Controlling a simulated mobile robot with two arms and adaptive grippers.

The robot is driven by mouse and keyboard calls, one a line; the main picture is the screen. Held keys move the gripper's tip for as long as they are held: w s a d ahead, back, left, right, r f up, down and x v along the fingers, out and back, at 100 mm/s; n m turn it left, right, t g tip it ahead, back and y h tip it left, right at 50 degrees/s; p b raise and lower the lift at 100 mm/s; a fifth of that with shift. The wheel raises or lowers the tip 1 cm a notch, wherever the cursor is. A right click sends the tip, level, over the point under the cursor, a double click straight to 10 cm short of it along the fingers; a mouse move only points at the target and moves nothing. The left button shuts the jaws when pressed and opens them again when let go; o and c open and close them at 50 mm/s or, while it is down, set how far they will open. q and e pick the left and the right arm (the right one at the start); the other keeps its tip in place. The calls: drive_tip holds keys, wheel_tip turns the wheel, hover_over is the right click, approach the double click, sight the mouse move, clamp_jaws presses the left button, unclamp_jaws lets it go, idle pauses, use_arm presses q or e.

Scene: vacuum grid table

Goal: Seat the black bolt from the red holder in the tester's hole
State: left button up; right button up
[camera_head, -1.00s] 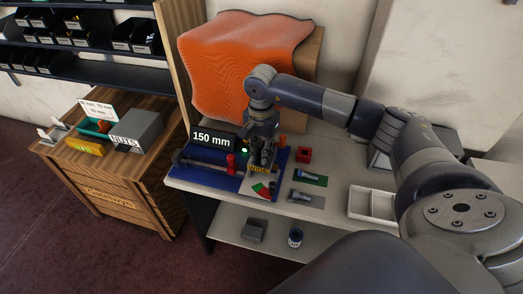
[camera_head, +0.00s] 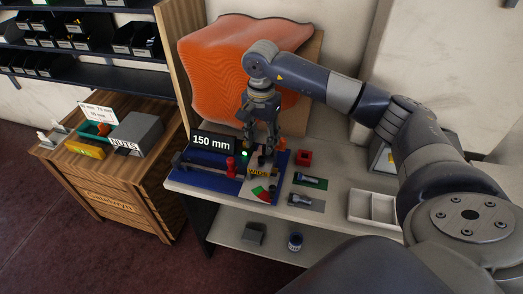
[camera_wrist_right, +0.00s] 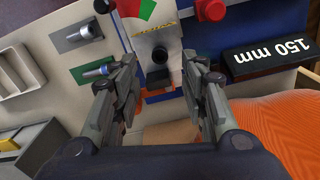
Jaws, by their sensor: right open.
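The tester (camera_head: 259,171) has a pale plate marked with red and green, on a blue base. A black round piece, apparently the black bolt's head (camera_wrist_right: 160,55), stands up from the tester's plate in the right wrist view. How deep it sits I cannot tell. My right gripper (camera_head: 261,150) is over the tester; in the wrist view its fingers (camera_wrist_right: 160,85) are spread, with nothing held between them. The red holder (camera_head: 304,157) is right of the tester, with a dark centre; no bolt visibly stands in it. My left gripper is out of view.
A bolt lies on a green mat (camera_head: 321,184) and another on a grey mat (camera_head: 317,206), right of the tester. A white divided tray (camera_head: 352,205) is farther right. The 150 mm display (camera_head: 212,142) stands behind the tester, near the orange cover (camera_head: 225,75).

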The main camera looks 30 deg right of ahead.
wheel_tip(320, 180, up, 5)
drive_tip(key=shift+r, duration=0.15)
idle(0.5)
